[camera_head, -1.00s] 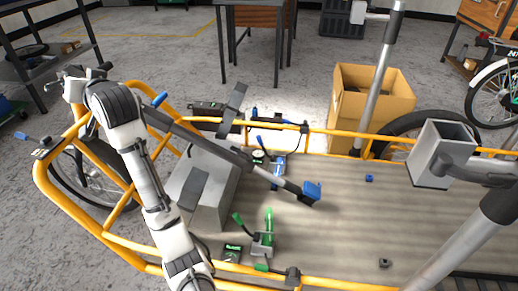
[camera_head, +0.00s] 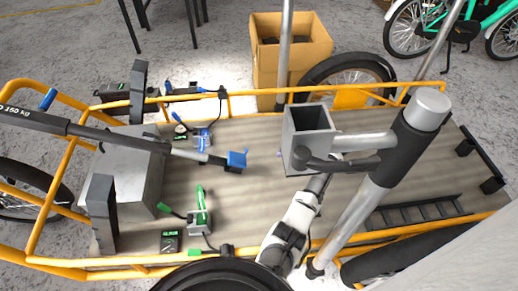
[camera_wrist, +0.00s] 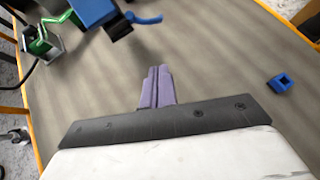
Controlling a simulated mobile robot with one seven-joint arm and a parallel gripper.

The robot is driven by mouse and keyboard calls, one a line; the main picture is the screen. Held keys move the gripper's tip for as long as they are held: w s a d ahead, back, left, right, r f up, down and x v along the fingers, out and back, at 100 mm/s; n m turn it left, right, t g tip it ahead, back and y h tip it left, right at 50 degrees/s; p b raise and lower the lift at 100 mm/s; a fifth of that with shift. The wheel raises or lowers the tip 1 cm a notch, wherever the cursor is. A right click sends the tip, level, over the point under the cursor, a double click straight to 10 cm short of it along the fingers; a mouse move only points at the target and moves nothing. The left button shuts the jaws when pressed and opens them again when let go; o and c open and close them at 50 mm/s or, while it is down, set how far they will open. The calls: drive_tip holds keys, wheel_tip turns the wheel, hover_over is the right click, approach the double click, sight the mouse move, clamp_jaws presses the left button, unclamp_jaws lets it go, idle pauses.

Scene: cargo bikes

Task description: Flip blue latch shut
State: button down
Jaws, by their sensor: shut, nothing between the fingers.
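The blue latch (camera_head: 202,139) sits on the bike's cargo bed beside the grey box, near the far yellow rail. A blue lever (camera_head: 179,118) sticks up at its left; its exact angle is hard to tell. My gripper is mostly hidden behind a grey square tube in the head view. In the wrist view its purple fingers (camera_wrist: 156,87) are together and empty over the bed, apart from the latch. I cannot clearly make out the latch in the wrist view; a blue block (camera_wrist: 93,12) and a thin blue piece (camera_wrist: 146,19) show at the top.
A dark bar with a blue end (camera_head: 237,160) reaches over the bed near the latch. A green latch (camera_head: 200,210) stands nearer me; it also shows in the wrist view (camera_wrist: 40,42). A small blue square piece (camera_wrist: 281,83) lies on the bed. A cardboard box (camera_head: 268,75) stands behind the rail.

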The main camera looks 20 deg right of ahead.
drive_tip(key=shift+s+d+f+m, duration=0.2)
drive_tip(key=shift+s+d+m, duration=0.1)
drive_tip(key=shift+s, duration=0.1)
drive_tip(key=b+x, duration=0.2)
drive_tip(key=x, duration=0.8)
drive_tip(key=shift+f+b, duration=0.1)
drive_tip(key=shift+b, duration=0.3)
drive_tip(key=shift+w+a+r, duration=0.35)
drive_tip(key=shift+w+a, duration=0.2)
drive_tip(key=shift+a, duration=0.05)
drive_tip(key=shift+w+a+r, duration=0.35)
drive_tip(key=shift+w+a, duration=0.2)
drive_tip(key=shift+w+a+r, duration=0.15)
drive_tip(key=shift+w+a, duration=0.1)
drive_tip(key=shift+a, duration=0.05)
